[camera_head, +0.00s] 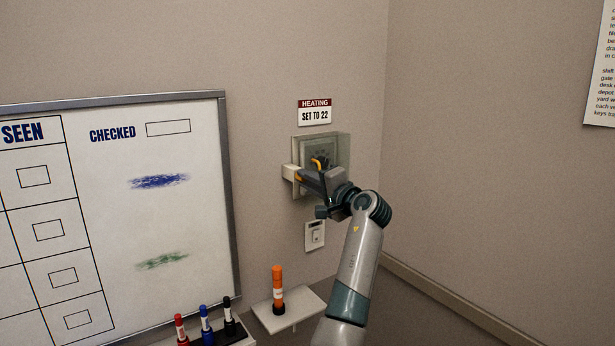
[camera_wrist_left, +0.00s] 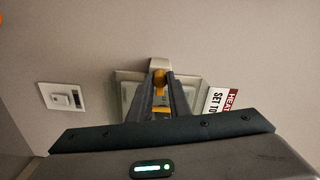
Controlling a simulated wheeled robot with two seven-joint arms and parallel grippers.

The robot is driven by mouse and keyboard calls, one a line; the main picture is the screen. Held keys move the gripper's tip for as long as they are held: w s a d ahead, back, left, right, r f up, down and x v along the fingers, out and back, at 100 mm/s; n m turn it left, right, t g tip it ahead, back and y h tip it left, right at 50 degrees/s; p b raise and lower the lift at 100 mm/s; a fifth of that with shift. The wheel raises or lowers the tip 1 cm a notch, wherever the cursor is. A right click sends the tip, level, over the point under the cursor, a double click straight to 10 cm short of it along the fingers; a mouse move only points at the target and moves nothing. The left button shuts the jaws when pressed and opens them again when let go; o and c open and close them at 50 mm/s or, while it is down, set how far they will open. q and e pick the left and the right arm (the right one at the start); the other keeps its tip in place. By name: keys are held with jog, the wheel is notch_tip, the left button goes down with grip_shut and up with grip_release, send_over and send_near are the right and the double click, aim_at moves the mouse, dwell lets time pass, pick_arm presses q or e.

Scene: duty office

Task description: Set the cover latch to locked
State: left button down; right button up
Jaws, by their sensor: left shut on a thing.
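A clear cover (camera_head: 343,147) sits on the wall over a control unit beneath the heating sign. A pale block (camera_head: 289,173) projects at the cover's left edge; it also shows in the left wrist view (camera_wrist_left: 165,63). My left gripper (camera_head: 304,174) reaches across the cover's lower front to this block and is shut on the cover latch. In the left wrist view, a yellow-orange piece shows between my left fingertips (camera_wrist_left: 160,77). The fingers hide most of the latch, so I cannot read its setting. My right gripper is not in view.
A heating sign (camera_head: 314,113) reads "SET TO 22". A switch plate (camera_head: 315,235) is below the cover. A whiteboard (camera_head: 160,220) hangs at left.

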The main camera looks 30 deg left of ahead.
pick_arm(q)
jog(key=shift+r+m, duration=0.2)
jog(key=shift+m, duration=0.3)
jog(key=c, duration=1.7)
grip_release()
jog(key=shift+o, duration=0.3)
jog(key=shift+w+f, duration=0.1)
jog(key=shift+f, duration=0.05)
jog(key=shift+d, duration=0.1)
jog(key=b+v, duration=0.7)
jog(key=v, duration=1)
